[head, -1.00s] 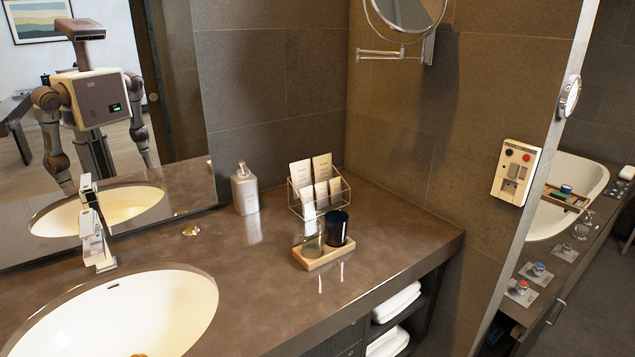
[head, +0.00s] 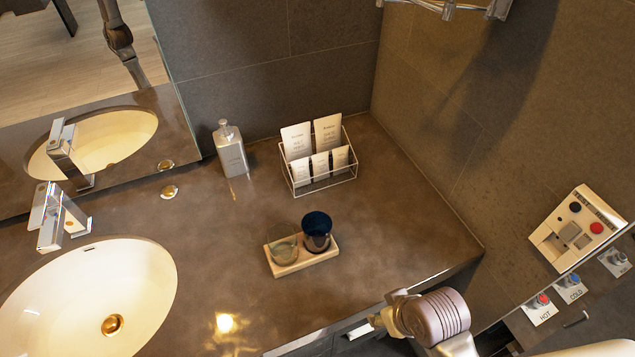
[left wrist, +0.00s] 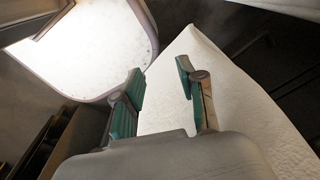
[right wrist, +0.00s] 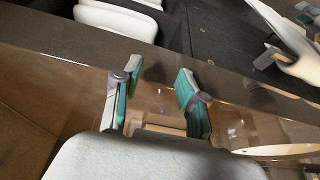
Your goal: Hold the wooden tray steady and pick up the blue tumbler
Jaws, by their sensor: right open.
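The wooden tray (head: 293,267) lies on the brown counter in the head view. The dark blue tumbler (head: 317,230) stands upright on its right part, and a clear glass tumbler (head: 283,248) stands on its left part. My right arm comes in low at the right in the head view, by the counter's front edge, apart from the tray. In the right wrist view my right gripper (right wrist: 158,77) is open, with nothing held. In the left wrist view my left gripper (left wrist: 160,75) is open and empty. It does not show in the head view.
A wire rack (head: 318,170) of cards and a soap bottle (head: 230,149) stand behind the tray. The sink (head: 75,300) and faucet (head: 55,215) are at left. A wall panel (head: 578,228) is at right. The counter around the tray is clear.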

